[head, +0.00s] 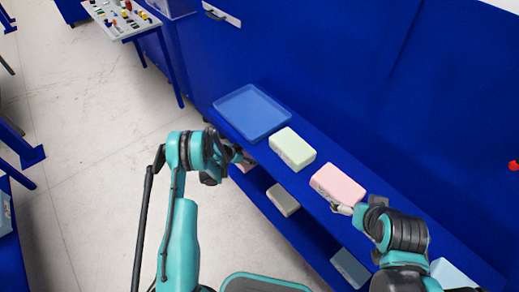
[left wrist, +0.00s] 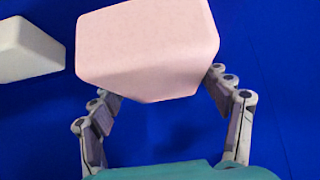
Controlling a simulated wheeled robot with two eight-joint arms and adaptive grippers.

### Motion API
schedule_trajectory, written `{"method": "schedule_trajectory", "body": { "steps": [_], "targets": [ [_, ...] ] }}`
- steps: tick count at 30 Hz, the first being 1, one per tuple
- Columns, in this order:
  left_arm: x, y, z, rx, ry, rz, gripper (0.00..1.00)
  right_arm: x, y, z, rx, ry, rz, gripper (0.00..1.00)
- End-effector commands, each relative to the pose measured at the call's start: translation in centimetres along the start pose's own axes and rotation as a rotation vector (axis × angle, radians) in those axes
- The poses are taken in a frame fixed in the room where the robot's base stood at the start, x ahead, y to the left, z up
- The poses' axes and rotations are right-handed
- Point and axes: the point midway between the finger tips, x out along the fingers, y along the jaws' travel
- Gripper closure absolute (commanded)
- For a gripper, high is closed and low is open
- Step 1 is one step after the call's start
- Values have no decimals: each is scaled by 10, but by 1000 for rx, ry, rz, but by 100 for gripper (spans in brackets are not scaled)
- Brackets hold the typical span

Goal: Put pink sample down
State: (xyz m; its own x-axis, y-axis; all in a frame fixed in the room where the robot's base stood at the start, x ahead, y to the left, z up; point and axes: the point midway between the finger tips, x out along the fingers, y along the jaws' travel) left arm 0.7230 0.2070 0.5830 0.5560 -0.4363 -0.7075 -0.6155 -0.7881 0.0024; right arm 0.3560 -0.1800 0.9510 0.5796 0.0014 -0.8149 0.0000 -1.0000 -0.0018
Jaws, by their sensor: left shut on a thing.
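A pink sample (left wrist: 148,50) sits between the two fingers of my left gripper (left wrist: 163,85) in the left wrist view, and the gripper is shut on it. In the head view my left gripper (head: 238,156) is at the left front edge of the shelf unit, and only a small part of the pink sample (head: 244,167) shows past it, around lower-shelf height. Whether it touches the lower shelf is hidden. My right gripper (head: 344,209) is at the near edge of another pink block (head: 338,183) on the upper shelf; its finger opening is unclear.
On the upper shelf (head: 318,168) lie a blue tray (head: 228,105) and a pale green block (head: 292,148). The lower shelf holds a grey block (head: 283,200) and a light blue block (head: 350,268). A pale block (left wrist: 25,48) is left of the sample in the wrist view.

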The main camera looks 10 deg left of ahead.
Motion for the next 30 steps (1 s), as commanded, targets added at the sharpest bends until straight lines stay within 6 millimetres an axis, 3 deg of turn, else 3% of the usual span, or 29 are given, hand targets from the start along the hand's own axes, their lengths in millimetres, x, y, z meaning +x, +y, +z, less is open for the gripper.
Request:
{"method": "schedule_trajectory", "body": {
  "steps": [18, 30],
  "targets": [
    [39, 0, 40, 0, 0, 0, 38, 17, 0, 12, 0, 0, 0, 3],
    [48, 0, 49, 0, 0, 0, 38, 20, 0, 14, 0, 0, 0, 3]
  ]
}}
